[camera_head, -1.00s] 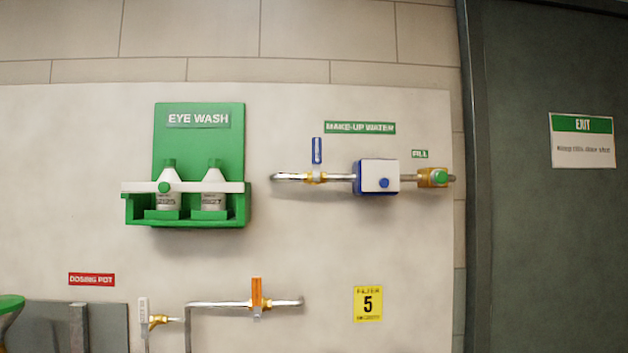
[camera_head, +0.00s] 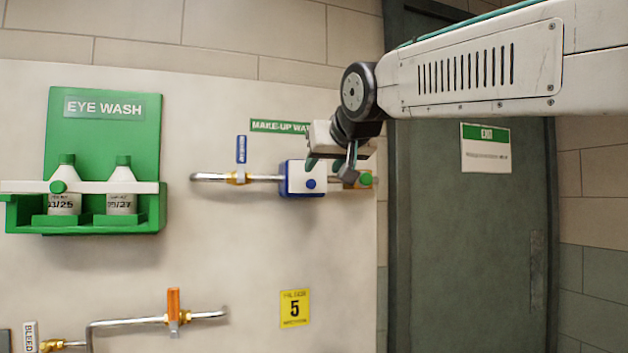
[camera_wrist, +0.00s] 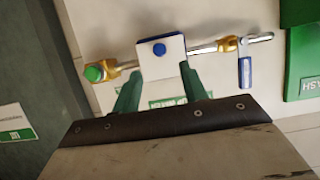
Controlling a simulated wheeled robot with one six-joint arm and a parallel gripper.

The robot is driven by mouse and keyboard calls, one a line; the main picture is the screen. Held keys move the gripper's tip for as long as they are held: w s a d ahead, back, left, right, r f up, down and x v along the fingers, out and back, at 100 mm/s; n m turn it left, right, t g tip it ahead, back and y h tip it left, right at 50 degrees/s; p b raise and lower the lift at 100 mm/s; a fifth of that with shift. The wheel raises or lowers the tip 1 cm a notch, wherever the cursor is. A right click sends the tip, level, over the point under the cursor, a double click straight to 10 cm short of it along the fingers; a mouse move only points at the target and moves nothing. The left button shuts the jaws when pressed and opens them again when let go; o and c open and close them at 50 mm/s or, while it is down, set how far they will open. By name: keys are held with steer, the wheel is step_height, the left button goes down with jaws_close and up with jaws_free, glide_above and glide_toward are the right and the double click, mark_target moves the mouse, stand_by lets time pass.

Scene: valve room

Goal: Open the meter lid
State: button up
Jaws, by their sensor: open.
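The meter is a blue box with a white lid (camera_head: 303,177) and a blue round knob (camera_head: 310,183), set in the make-up water pipe on the wall. The lid looks shut. My gripper (camera_head: 333,167) is in front of the wall at the meter's upper right, and its fingers partly overlap the meter's top edge in the head view. In the wrist view the green fingers of my gripper (camera_wrist: 160,92) are apart and empty, pointing toward the lid (camera_wrist: 161,58) and its blue knob (camera_wrist: 159,49). I cannot tell whether a finger touches the meter.
A blue-handled valve (camera_head: 241,150) is on the pipe left of the meter, and a green-capped brass fitting (camera_head: 365,179) is on its right. The green eye wash station (camera_head: 102,150) is further left. A grey exit door (camera_head: 470,230) stands right.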

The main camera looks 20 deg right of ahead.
mark_target(312, 182)
steer(key=x, duration=0.7)
steer(key=shift+w+f, duration=0.1)
steer(key=shift+c, duration=0.3)
jaws_close()
